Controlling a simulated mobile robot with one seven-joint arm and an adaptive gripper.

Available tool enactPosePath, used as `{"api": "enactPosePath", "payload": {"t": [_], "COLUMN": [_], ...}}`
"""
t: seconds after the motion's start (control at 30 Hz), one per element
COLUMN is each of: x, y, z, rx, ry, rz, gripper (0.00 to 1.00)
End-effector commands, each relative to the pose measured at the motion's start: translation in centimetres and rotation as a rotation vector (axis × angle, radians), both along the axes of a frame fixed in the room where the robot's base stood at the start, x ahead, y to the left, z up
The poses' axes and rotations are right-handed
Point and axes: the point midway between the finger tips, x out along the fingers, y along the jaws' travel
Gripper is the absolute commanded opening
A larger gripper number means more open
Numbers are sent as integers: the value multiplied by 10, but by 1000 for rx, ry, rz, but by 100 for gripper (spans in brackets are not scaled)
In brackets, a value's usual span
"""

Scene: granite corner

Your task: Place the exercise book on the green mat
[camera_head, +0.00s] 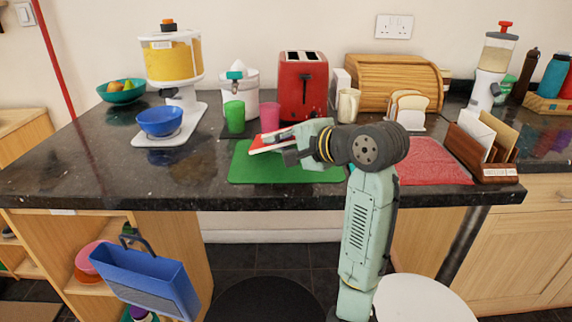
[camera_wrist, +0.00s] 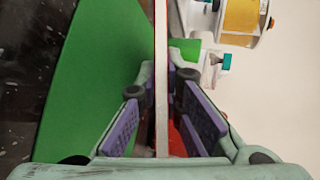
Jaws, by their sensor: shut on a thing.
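The exercise book (camera_head: 262,146), thin with a red cover and white page edge, is tilted over the green mat (camera_head: 243,172) in the head view. My gripper (camera_head: 291,150) is shut on it from the right. In the wrist view the book (camera_wrist: 161,70) shows edge-on as a pale strip between my purple-padded fingers (camera_wrist: 160,100). The green mat (camera_wrist: 95,70) lies to the left of the book there. The mat lies flat near the counter's front edge, partly hidden by my arm. I cannot tell whether the book touches it.
A green cup (camera_head: 234,117) and a pink cup (camera_head: 270,116) stand just behind the mat. A red toaster (camera_head: 303,84) is further back. A red mat (camera_head: 432,165) and a letter rack (camera_head: 497,172) are to the right.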

Motion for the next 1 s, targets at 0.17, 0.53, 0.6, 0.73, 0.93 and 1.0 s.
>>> {"api": "enactPosePath", "payload": {"t": [0.17,0.53,0.6,0.73,0.93,1.0], "x": [0,0,0,0,-7,-13], "y": [0,0,0,0,-7,-12], "z": [-4,-4,-4,-4,3,7], "rx": [0,-1,-1,-1,0,1], "ry": [-1,-1,-1,-1,-1,-2], "rz": [0,0,0,0,-2,-2], "gripper": [0,20,20,20,20,20]}}
